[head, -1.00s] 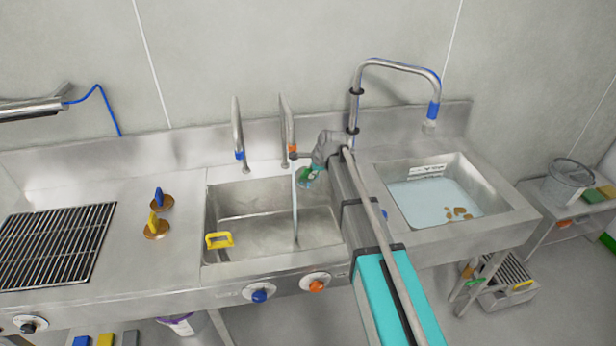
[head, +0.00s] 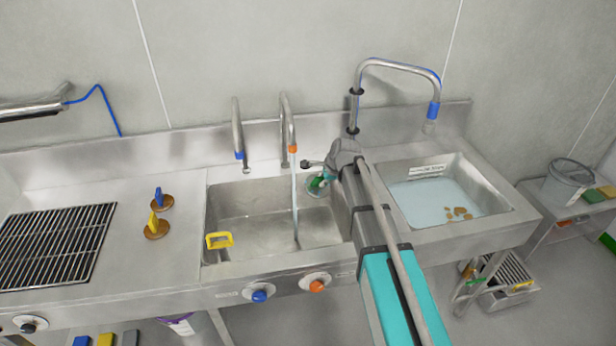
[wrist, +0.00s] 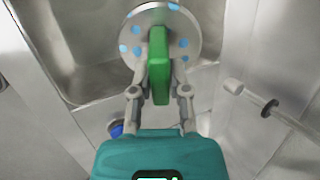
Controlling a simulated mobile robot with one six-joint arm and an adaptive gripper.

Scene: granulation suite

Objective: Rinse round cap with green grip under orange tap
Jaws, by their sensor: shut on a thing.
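The round cap (head: 314,184) is a metal disc with a green grip (wrist: 158,62). In the wrist view, blue spots mark the disc's face (wrist: 133,32). My gripper (head: 328,175) is shut on the green grip and holds the cap above the right part of the left sink (head: 225,200). The tap with the orange ring (head: 292,149) runs, and its thin stream (head: 294,190) falls into that sink. The cap is to the right of the stream and looks apart from it. My gripper partly hides the cap in the head view.
A blue-ringed tap (head: 239,155) stands left of the orange one, with no stream visible. Two brown caps (head: 157,229) lie on the counter. The right basin (head: 415,195) holds water and brown pieces beneath a tall tap (head: 433,110).

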